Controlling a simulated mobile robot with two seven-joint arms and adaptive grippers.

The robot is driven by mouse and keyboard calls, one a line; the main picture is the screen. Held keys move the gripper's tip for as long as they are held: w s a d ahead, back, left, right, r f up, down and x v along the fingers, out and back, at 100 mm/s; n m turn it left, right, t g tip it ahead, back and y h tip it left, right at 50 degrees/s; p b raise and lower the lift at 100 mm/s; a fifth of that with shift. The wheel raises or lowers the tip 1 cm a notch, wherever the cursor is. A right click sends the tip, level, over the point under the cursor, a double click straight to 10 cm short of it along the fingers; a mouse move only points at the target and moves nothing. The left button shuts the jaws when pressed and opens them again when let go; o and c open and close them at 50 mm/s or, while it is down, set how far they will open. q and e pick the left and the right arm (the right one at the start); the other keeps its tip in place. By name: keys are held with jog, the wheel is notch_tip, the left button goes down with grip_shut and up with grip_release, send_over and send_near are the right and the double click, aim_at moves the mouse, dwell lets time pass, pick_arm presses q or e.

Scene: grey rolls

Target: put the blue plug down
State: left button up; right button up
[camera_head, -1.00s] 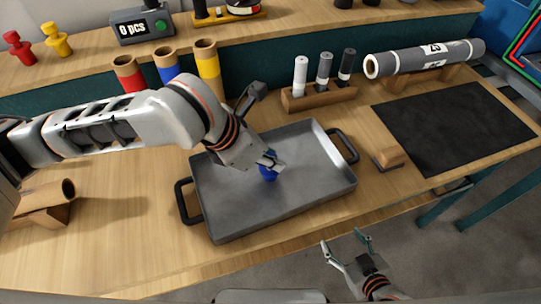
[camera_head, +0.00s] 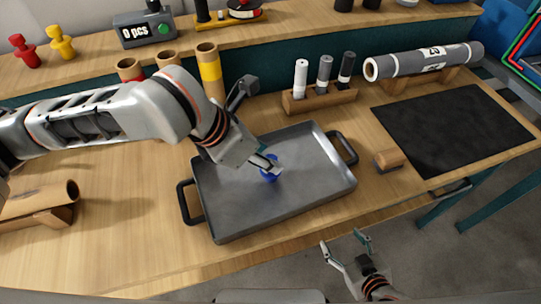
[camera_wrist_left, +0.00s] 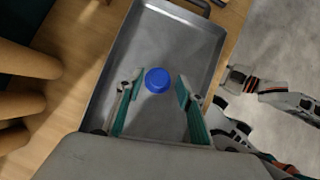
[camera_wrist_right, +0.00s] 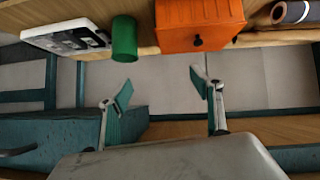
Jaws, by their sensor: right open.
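The blue plug (camera_head: 270,174) sits in the grey metal tray (camera_head: 300,200), near its middle. In the left wrist view the plug (camera_wrist_left: 157,80) shows as a round blue top between and just beyond the fingertips. My left gripper (camera_wrist_left: 155,90) is open, with a gap on both sides of the plug. In the head view the left gripper (camera_head: 266,163) partly hides the plug. My right gripper (camera_head: 344,242) is open and empty in front of the table's front edge. In the right wrist view its fingers (camera_wrist_right: 160,85) are spread over nothing.
The tray has two dark handles (camera_head: 187,203). A wooden rack with several markers (camera_head: 318,100) stands behind it. A dark mat (camera_head: 452,130) and a wooden block (camera_head: 388,160) lie to the right. Cardboard tubes (camera_head: 209,72) stand behind my left arm.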

pick_arm(q)
jog(key=p+v, duration=0.1)
jog(key=v, duration=0.8)
jog(key=shift+p, duration=0.35)
